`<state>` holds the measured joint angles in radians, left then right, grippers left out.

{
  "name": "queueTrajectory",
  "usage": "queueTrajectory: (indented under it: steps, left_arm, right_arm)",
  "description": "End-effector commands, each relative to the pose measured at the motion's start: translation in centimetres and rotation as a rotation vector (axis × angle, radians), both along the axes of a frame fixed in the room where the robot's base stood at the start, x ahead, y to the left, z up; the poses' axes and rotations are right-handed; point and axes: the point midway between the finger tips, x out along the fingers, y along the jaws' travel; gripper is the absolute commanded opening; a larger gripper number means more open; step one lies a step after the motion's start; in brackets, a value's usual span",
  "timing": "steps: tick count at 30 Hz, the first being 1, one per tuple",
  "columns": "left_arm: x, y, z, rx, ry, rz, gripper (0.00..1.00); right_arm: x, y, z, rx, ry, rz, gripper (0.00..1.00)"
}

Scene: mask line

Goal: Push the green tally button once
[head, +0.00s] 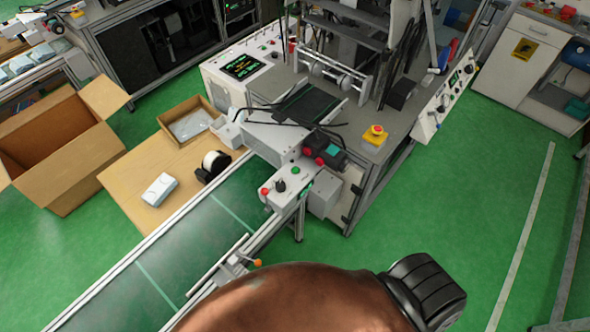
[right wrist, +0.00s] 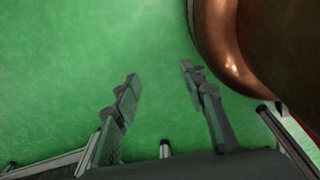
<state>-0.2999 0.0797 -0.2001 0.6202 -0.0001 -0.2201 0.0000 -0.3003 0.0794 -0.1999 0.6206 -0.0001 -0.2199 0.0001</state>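A small grey control box (head: 290,190) stands beside the conveyor near the middle of the head view. A green button (head: 295,170) is on its top, with a black knob (head: 281,185) and a red button (head: 265,191) nearby. I cannot tell from any label whether this is the tally button. My right gripper (right wrist: 159,74) is open and empty in the right wrist view, its two fingers apart over green floor. It is not visible in the head view, where my brown arm crosses the bottom. My left gripper is not in view.
A conveyor belt (head: 190,250) runs diagonally to the machine (head: 370,120). A wooden table (head: 150,170) with a white pack (head: 160,189) and an open carton (head: 60,140) stand at left. A yellow-based red button (head: 376,131) is on the machine. Green floor (head: 450,180) is clear at right.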

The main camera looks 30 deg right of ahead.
Motion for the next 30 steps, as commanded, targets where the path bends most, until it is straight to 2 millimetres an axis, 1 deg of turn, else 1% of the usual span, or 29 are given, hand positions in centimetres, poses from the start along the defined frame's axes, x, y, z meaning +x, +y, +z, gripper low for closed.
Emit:
queueTrajectory:
  steps: [1,2,16,30]
  left_arm:
    - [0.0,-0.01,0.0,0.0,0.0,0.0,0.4]
    - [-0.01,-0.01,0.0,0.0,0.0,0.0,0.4]
    - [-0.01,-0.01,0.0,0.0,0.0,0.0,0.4]
    - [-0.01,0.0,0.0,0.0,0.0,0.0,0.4]
  right_arm:
    - [-0.01,0.01,0.0,0.0,0.0,0.0,0.34]
    - [-0.01,0.0,0.0,0.0,0.0,0.0,0.32]
    - [-0.02,0.0,0.0,0.0,0.0,0.0,0.0]
    - [-0.04,-0.02,0.0,0.0,0.001,0.0,0.0]
